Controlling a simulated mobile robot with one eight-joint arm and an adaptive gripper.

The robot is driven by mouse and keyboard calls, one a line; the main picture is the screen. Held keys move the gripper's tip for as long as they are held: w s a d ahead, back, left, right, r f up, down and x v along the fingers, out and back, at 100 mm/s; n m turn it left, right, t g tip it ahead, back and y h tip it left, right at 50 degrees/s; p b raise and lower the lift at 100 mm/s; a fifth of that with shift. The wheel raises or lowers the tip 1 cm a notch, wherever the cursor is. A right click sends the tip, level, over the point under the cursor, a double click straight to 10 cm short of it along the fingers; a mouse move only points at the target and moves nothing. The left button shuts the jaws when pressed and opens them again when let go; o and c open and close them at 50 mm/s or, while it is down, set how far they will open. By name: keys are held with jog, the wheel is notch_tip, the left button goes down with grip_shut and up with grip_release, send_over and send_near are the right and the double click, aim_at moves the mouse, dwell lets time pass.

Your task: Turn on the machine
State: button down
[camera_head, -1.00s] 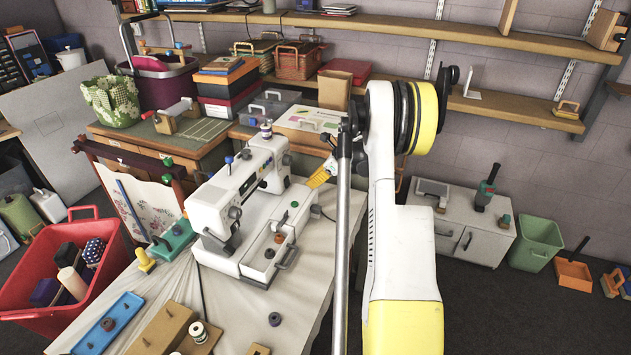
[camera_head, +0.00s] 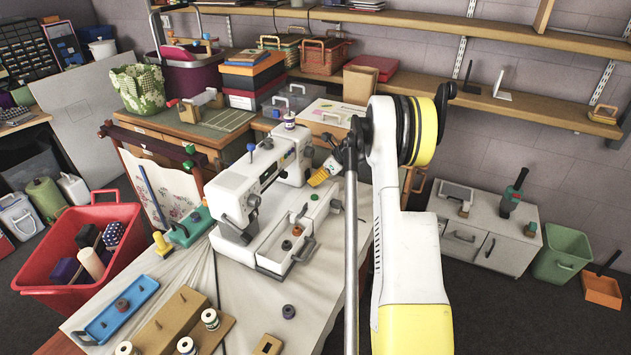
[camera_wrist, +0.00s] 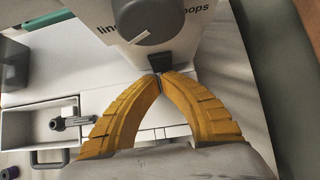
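The white sewing machine (camera_head: 262,178) stands on the cloth-covered table, with a white accessory tray (camera_head: 275,255) along its front. In the wrist view, the machine's end (camera_wrist: 190,45) bears a large grey dial (camera_wrist: 148,18) and, below it, a small black switch-like part (camera_wrist: 160,62). My gripper (camera_wrist: 159,77) has its two yellow fingers curved together, tips meeting just below that black part. Whether they touch it I cannot tell. Nothing shows between the fingers. In the head view, my gripper (camera_head: 318,178) is beside the machine's right end, partly hidden by my arm.
A red basket (camera_head: 50,255) stands left of the table. A blue tray (camera_head: 105,325), a wooden spool board (camera_head: 165,330) and a dark spool (camera_head: 288,311) lie at the table's front. A green clamp-like tool (camera_head: 190,228) is left of the machine. Wooden drawers (camera_head: 215,145) stand behind.

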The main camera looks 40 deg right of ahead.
jog(key=shift+w+a+f, duration=0.2)
jog(key=shift+w+f, duration=0.1)
jog(key=shift+w, duration=0.1)
jog(key=shift+r, duration=0.2)
jog(key=shift+r+p, duration=0.35)
jog(key=shift+r, duration=0.35)
jog(key=shift+s, duration=0.1)
jog(key=s, duration=0.1)
jog(key=s+d+r, duration=0.1)
jog(key=s, duration=0.1)
jog(key=s+d, duration=0.1)
jog(key=shift+s+r, duration=0.2)
jog(key=shift+r, duration=0.05)
jog(key=p+v, duration=0.3)
jog(key=v, duration=0.5)
jog(key=shift+s+r, duration=0.2)
jog(key=shift+r, duration=0.1)
